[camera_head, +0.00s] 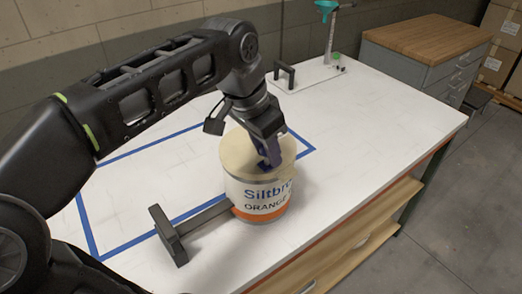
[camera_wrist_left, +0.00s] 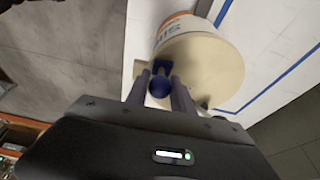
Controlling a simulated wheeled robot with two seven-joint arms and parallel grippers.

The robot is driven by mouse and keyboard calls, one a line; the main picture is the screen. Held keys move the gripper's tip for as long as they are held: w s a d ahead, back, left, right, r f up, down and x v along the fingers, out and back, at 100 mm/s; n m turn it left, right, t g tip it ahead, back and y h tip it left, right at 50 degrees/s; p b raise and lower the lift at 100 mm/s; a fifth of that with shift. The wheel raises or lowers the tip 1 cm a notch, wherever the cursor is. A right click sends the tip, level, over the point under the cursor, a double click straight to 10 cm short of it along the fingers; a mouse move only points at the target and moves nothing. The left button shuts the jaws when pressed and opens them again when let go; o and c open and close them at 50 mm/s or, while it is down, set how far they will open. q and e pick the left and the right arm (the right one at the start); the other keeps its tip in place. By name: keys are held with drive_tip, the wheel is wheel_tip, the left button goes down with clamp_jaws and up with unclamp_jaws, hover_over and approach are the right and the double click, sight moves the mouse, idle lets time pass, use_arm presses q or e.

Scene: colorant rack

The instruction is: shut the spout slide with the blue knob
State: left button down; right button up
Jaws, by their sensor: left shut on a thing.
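A cream-lidded canister (camera_head: 260,200) with a "Siltbro… ORANGE" label stands upright on the white table. My left gripper (camera_head: 270,155) reaches down onto its lid. In the left wrist view, the two fingers of my left gripper (camera_wrist_left: 161,92) are closed on the blue knob (camera_wrist_left: 160,87), near the edge of the cream lid (camera_wrist_left: 212,72). The fingers and wrist hide most of the knob in the head view. I cannot make out the slide or how far open it is. My right gripper is not in view.
A grey bar with a dark end block (camera_head: 168,236) lies left of the canister. Blue tape (camera_head: 88,225) outlines a rectangle on the table. A stand with a teal funnel (camera_head: 326,7) and a dark handle (camera_head: 284,76) are at the back. The table's right side is clear.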

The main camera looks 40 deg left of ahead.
sight(269, 169)
use_arm(q)
drive_tip(key=shift+d, duration=0.25)
drive_tip(key=shift+s+d, duration=0.2)
drive_tip(key=shift+d, duration=0.35)
drive_tip(key=c, duration=1)
unclamp_jaws()
drive_tip(key=shift+r, duration=0.1)
drive_tip(key=shift+r, duration=0.25)
drive_tip(key=shift+v, duration=1.15)
drive_tip(key=p+v, duration=0.4)
drive_tip(key=v, duration=0.1)
drive_tip(key=shift+s+f, duration=0.1)
